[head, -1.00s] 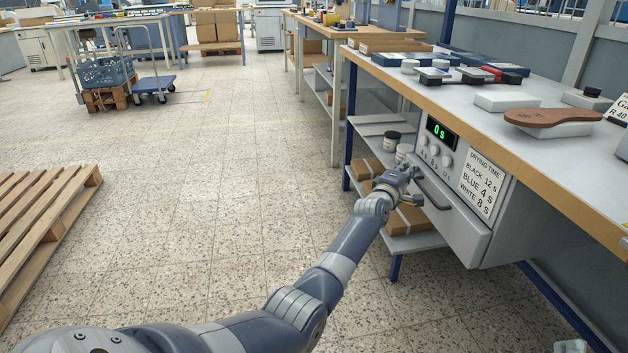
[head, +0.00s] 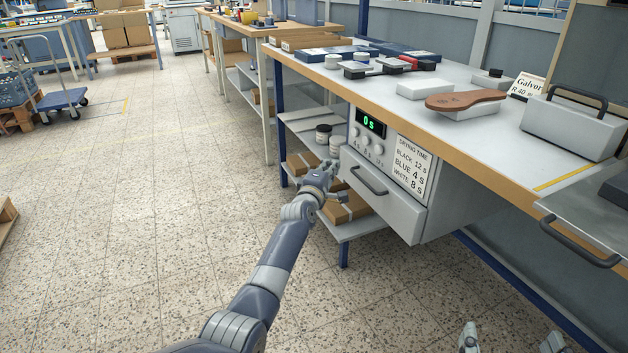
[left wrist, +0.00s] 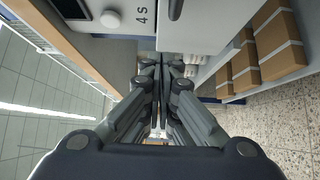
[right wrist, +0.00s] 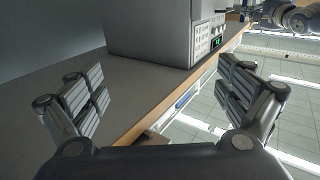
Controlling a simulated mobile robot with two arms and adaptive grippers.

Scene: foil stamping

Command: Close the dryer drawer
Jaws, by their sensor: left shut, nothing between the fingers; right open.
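The dryer (head: 437,187) hangs under the bench, with a panel of knobs and a green display reading 0 s. Its drawer (head: 395,205) has a pale front and a dark bar handle (head: 369,181). The front appears to stand slightly out from the panel. My left gripper (head: 330,170) is shut and empty at the drawer's left end; in the left wrist view its fingers (left wrist: 160,68) point toward the pale drawer front (left wrist: 208,25). Contact cannot be told. My right gripper (head: 510,340) is open at the bottom edge; its spread fingers (right wrist: 165,95) hold nothing.
Shelves left of the dryer hold jars (head: 324,133) and cardboard boxes (head: 350,208). On the bench lie a brown sole-shaped piece (head: 466,99) and a white box with a dark handle (head: 570,128). A tray-like part with a handle (head: 580,243) juts out at right.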

